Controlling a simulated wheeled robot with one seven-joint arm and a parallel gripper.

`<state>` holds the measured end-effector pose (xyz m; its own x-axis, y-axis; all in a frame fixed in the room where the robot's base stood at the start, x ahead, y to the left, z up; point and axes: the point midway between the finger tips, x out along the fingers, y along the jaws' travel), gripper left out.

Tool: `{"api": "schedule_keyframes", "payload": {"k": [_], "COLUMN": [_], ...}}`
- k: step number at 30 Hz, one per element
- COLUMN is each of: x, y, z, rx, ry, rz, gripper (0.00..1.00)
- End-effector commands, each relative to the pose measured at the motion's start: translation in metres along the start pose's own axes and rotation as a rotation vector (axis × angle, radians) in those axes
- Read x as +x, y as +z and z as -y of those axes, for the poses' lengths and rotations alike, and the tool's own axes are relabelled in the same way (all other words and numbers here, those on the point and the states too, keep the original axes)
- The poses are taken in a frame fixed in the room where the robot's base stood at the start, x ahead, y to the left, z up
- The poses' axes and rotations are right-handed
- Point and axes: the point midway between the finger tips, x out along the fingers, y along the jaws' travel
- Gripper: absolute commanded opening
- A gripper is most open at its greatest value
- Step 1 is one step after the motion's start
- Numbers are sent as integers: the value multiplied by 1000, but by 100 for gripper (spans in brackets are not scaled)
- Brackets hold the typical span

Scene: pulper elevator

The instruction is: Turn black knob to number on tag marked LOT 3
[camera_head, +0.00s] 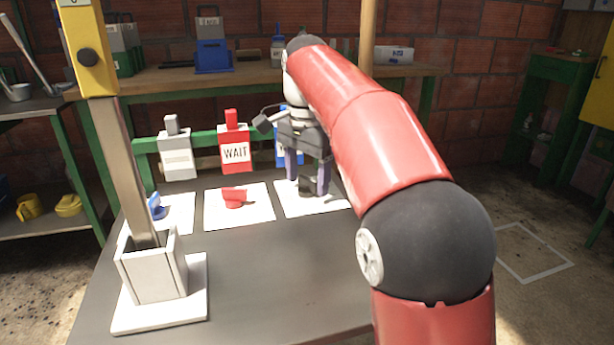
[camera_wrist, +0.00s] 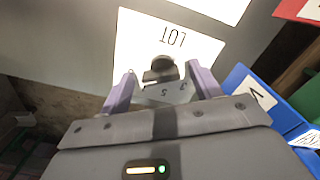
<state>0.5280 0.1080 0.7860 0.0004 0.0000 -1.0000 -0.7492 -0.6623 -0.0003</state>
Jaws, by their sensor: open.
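A black knob (camera_head: 308,185) sits on the right-hand white plate (camera_head: 335,204) on the dark table. In the wrist view the black knob (camera_wrist: 160,68) stands between and slightly beyond my fingertips. The plate there (camera_wrist: 205,50) reads LOT upside down, and small digits show near the knob, one looking like 5. My gripper (camera_head: 306,172) points down over the knob; in the wrist view its two purple-grey fingers (camera_wrist: 162,86) are spread on either side of it, with gaps. A blue tag (camera_head: 284,150) stands behind, mostly hidden by my gripper; its white label (camera_wrist: 257,93) is only partly readable.
A red knob (camera_head: 234,197) and a blue knob (camera_head: 157,207) sit on plates to the left. A red WAIT tag (camera_head: 235,148) and a pale tag (camera_head: 178,155) stand behind. A tall post in a white base (camera_head: 160,300) stands at the table's front left.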

Motion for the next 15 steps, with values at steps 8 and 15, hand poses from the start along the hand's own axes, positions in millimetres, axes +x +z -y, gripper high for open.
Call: {"api": "schedule_keyframes", "payload": {"k": [8, 15], "x": [0, 0], "y": [0, 0], "z": [0, 0], "rx": [0, 0], "ry": [0, 1], "rz": [0, 0], "gripper": [43, 19]}}
